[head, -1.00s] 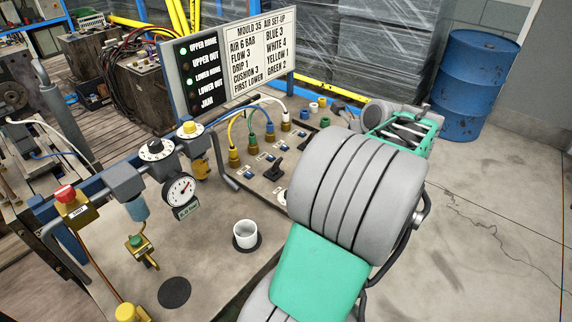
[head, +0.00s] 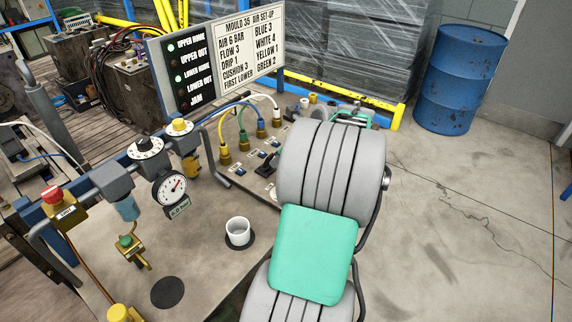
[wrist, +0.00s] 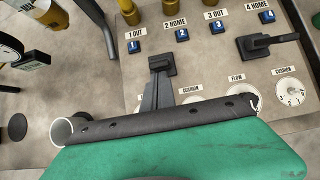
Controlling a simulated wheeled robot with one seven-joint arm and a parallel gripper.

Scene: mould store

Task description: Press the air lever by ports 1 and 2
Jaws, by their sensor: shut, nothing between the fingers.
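The black air lever by ports 1 and 2 (wrist: 161,64) stands on the panel below the 1 OUT and 2 HOME labels in the wrist view. It also shows in the head view (head: 268,161), just left of my arm. My gripper (wrist: 156,92) is shut and empty. Its narrow dark fingers reach up the picture towards this lever and overlap its lower side. I cannot tell whether they touch it. In the head view my arm hides the fingers. A second black lever (wrist: 254,46) stands to the right, below ports 3 and 4.
Hoses on brass fittings (head: 242,140) rise behind the levers. White dials (wrist: 291,92) lie nearer, partly hidden by my gripper. A pressure gauge (head: 171,188), a bent grey bar (wrist: 96,20) and a white cup (head: 238,231) are at left. A sign board (head: 222,58) stands behind.

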